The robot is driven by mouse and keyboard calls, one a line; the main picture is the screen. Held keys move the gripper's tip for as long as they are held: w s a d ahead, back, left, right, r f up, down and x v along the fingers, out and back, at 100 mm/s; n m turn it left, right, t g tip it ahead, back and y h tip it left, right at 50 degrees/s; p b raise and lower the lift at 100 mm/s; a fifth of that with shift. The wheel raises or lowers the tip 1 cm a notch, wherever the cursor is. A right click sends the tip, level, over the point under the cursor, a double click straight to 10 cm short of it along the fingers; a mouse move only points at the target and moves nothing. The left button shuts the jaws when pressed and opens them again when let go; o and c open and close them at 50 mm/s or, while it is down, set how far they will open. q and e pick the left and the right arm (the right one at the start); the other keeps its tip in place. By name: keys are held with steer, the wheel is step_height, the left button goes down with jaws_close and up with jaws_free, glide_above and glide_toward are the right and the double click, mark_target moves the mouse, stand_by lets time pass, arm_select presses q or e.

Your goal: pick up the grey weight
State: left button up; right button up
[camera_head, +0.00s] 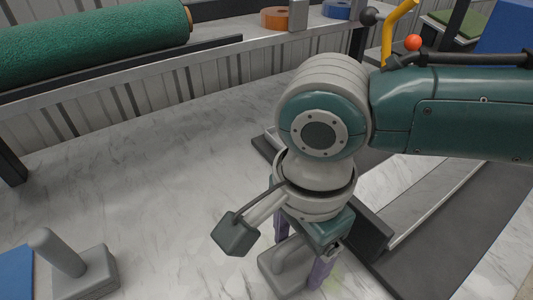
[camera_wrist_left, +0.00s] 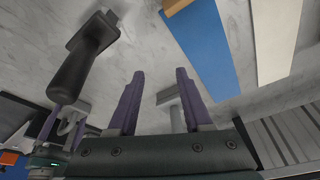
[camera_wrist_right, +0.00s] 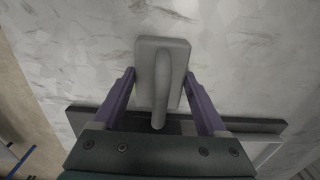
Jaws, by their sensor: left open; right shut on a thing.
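A grey weight, a block with an upright rounded handle (camera_head: 292,254), stands at the lower middle of the head view, between the purple fingers of my right gripper (camera_head: 298,275). In the right wrist view the block (camera_wrist_right: 146,50) shows with its handle rising between the fingers (camera_wrist_right: 159,77), which are shut on it. A second grey block with a handle (camera_head: 85,275) stands at the lower left of the head view. My left gripper (camera_wrist_left: 157,75) shows only in its wrist view, open, with a small grey T-shaped thing (camera_wrist_left: 170,97) seen beyond its fingers.
A dark handled piece (camera_wrist_left: 85,55) shows in the left wrist view, near a blue board (camera_wrist_left: 203,40). The blue board's edge is at the lower left in the head view (camera_head: 15,275). A green turf roll (camera_head: 90,40) lies on the back shelf. The marble surface (camera_head: 150,180) is clear in the middle.

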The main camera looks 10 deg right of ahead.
jaws_close()
steer(key=shift+r, duration=0.2)
stand_by(0.3)
